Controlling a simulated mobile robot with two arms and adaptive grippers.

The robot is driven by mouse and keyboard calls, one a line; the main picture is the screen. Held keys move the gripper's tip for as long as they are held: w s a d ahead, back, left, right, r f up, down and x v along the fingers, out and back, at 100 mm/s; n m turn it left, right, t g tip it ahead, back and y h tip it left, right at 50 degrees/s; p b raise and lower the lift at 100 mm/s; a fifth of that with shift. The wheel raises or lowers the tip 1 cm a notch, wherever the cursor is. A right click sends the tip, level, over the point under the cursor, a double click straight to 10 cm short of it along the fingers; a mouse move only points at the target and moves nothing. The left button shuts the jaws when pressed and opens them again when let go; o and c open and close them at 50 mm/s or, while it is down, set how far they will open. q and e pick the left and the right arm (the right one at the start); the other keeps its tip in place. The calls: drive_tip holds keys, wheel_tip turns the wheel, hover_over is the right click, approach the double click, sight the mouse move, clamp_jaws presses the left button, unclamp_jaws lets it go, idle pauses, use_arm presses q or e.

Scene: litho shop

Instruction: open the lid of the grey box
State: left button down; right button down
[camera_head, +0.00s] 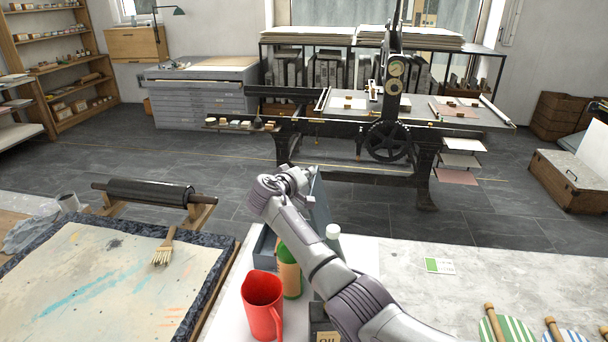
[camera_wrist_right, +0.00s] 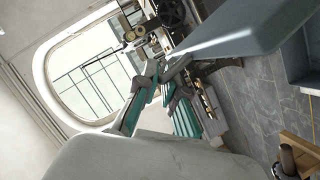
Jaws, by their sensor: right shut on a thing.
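The grey box (camera_head: 264,246) stands on the white table top, mostly hidden behind my right arm, the red jug and the green bottle. Its lid (camera_head: 320,203) stands raised, roughly upright, at the box's right side. The lid also fills the upper right of the right wrist view (camera_wrist_right: 245,28). My right gripper (camera_head: 302,177) is at the lid's upper edge. In the right wrist view its teal-padded fingers (camera_wrist_right: 168,82) are shut on the lid's edge. My left gripper is not in view.
A red jug (camera_head: 262,303), a green bottle (camera_head: 289,270) and a white-capped bottle (camera_head: 333,237) stand close to the box and my right arm. A brush (camera_head: 164,247) lies on the stained sheet at left.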

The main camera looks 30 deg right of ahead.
drive_tip(key=s+d+m+y+p, duration=0.1)
drive_tip(key=s+d, duration=0.3)
drive_tip(key=d, duration=0.1)
drive_tip(key=shift+r+m, duration=0.25)
drive_tip(key=shift+m, duration=0.15)
drive_tip(key=c, duration=1.3)
unclamp_jaws()
drive_tip(key=shift+r, duration=0.1)
drive_tip(key=v, duration=1.2)
drive_tip(key=shift+s, duration=0.1)
drive_tip(key=shift+d, duration=0.1)
